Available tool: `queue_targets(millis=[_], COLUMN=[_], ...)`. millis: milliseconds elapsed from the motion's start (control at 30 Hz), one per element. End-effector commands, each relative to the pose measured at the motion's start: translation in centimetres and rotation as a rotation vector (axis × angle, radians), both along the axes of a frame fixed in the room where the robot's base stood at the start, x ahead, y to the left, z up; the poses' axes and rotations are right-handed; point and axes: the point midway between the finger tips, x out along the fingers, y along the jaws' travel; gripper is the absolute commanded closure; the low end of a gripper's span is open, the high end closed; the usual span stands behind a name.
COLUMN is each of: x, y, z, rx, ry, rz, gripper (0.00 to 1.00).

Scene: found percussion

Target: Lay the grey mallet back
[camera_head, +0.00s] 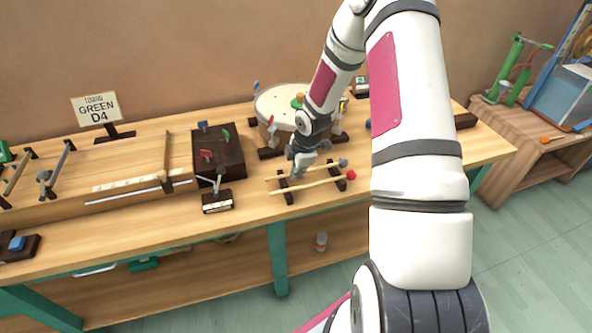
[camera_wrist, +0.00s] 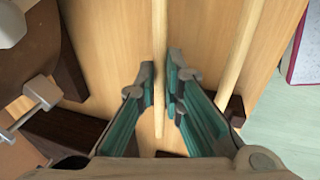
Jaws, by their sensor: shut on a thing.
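The grey mallet shows its round grey head (camera_head: 343,162) and pale wooden handle at the dark two-bar rack (camera_head: 337,179) on the bench. My gripper (camera_head: 298,168) is low over the rack's left side, at the handle. In the wrist view my gripper (camera_wrist: 163,76) has its fingers on either side of the grey mallet's handle (camera_wrist: 159,25), shut on it. The handle lies across the rack or just above it; I cannot tell whether it touches. A red-headed mallet (camera_head: 351,175) lies in front, roughly parallel, and its handle (camera_wrist: 244,40) shows in the wrist view.
A round drum (camera_head: 275,105) stands behind the rack. A dark box (camera_head: 222,160) with small coloured pieces and a small labelled stand (camera_head: 217,201) are to the left. The bench's front edge is close before the rack.

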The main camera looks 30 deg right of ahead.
Motion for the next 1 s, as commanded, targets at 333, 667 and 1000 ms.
queue_targets(millis=[333, 667, 1000], x=[0.0, -0.1, -1.5], y=[0.0, 0.0, -0.3], z=[0.0, 0.2, 5.6], rx=[0.000, 0.000, -0.001], ry=[0.000, -0.001, -0.005], rz=[0.000, 0.000, -0.004], gripper=[0.68, 0.68, 0.68])
